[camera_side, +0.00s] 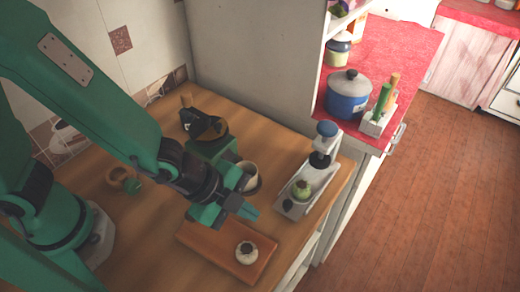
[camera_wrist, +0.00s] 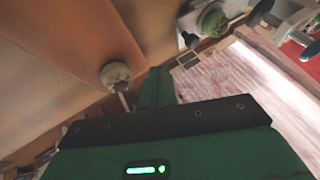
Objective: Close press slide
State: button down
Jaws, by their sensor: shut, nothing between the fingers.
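The press (camera_side: 325,160) stands near the right edge of the wooden counter, with a blue knob on top. Its pale slide (camera_side: 293,209) sticks out at the front and carries a round green thing (camera_side: 302,189) and a small dark piece. In the wrist view, the green thing (camera_wrist: 212,22) and part of the pale slide show at the top. My gripper (camera_side: 246,209) is shut and empty, left of the slide and apart from it, above the far edge of the board. In the wrist view, my gripper (camera_wrist: 158,87) shows as a green finger pointing up the picture.
An orange-brown board (camera_side: 210,245) with a small white jar (camera_side: 247,253) lies below my gripper. A pale cup (camera_side: 246,180) and a green device with a black top (camera_side: 205,126) stand behind it. A blue pot (camera_side: 348,95) sits on the red counter.

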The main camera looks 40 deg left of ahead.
aim_at(297, 201)
jog(key=shift+x, duration=2.1)
jog(key=shift+w+d+f, duration=0.1)
jog(key=shift+w+d, duration=0.05)
jog(key=shift+w, duration=0.85)
jog(key=shift+w+d+f, duration=0.1)
jog(key=shift+w, duration=0.9)
jog(key=shift+t+y, duration=0.3)
jog(key=shift+w, duration=2.25)
